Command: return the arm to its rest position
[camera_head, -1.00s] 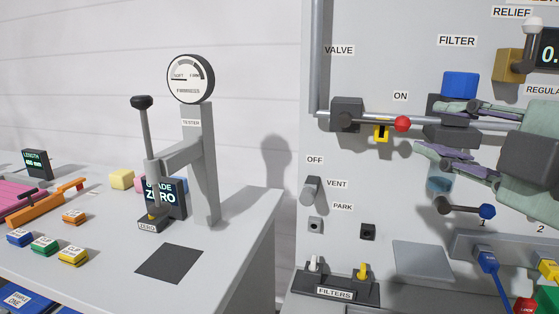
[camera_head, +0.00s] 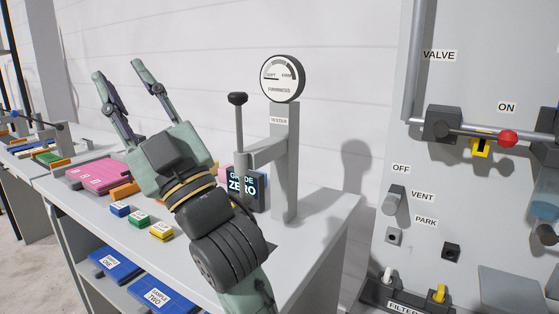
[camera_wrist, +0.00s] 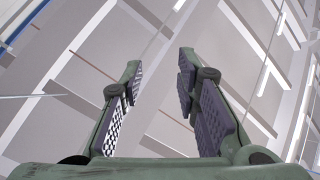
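My gripper (camera_head: 130,85) is raised above the grey workbench, left of the firmness tester, with its fingers pointing up. Its two fingers are spread apart with nothing between them. In the wrist view my gripper (camera_wrist: 160,90) also shows an empty gap between the finger pads, with only the ceiling and its beams behind. My forearm crosses in front of the bench and hides part of its top.
The tester (camera_head: 284,160) with its gauge and black-knobbed lever stands right of my arm. The valve panel (camera_head: 460,190) with a red-knobbed handle (camera_head: 507,138) is at right. Coloured blocks and a pink pad (camera_head: 95,174) lie on the bench.

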